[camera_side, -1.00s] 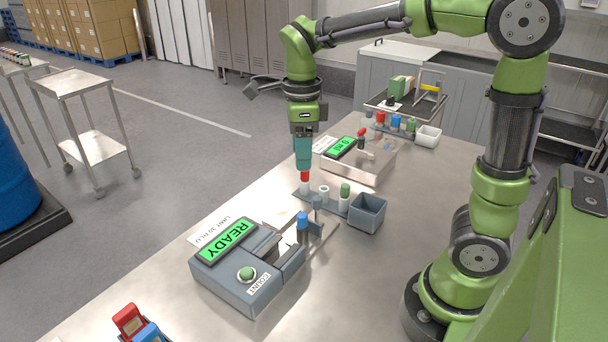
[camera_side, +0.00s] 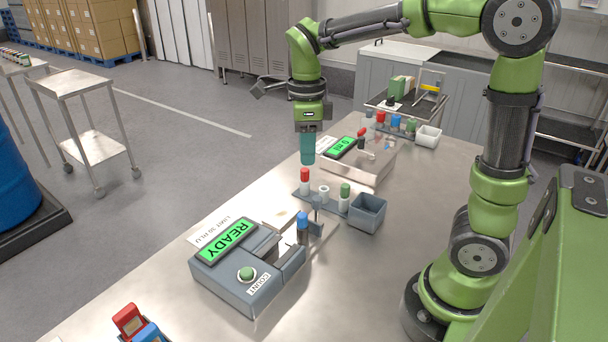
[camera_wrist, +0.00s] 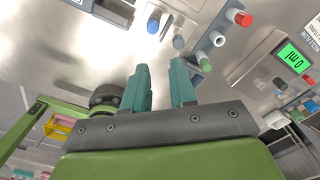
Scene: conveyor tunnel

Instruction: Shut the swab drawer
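The grey counter unit (camera_side: 235,278) stands on the steel table with a green READY display (camera_side: 228,240) and a green button. At its right side is an open section with pale material, probably the swab drawer (camera_side: 290,238); its exact extent is hard to tell. A blue-capped swab tube (camera_side: 302,224) stands upright there, beside a small grey upright piece (camera_side: 317,222). The blue cap also shows in the wrist view (camera_wrist: 153,24). My gripper (camera_side: 307,163) is above the red-capped tube (camera_side: 305,181), apart from the drawer. Its teal fingers (camera_wrist: 162,72) are spread and empty.
The red-capped tube stands in a small rack with a white and a green-capped tube (camera_side: 345,197). A grey bin (camera_side: 367,213) is right of the rack. A second unit with a "0 ml" display (camera_side: 342,147) stands behind. The table's front middle is clear.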

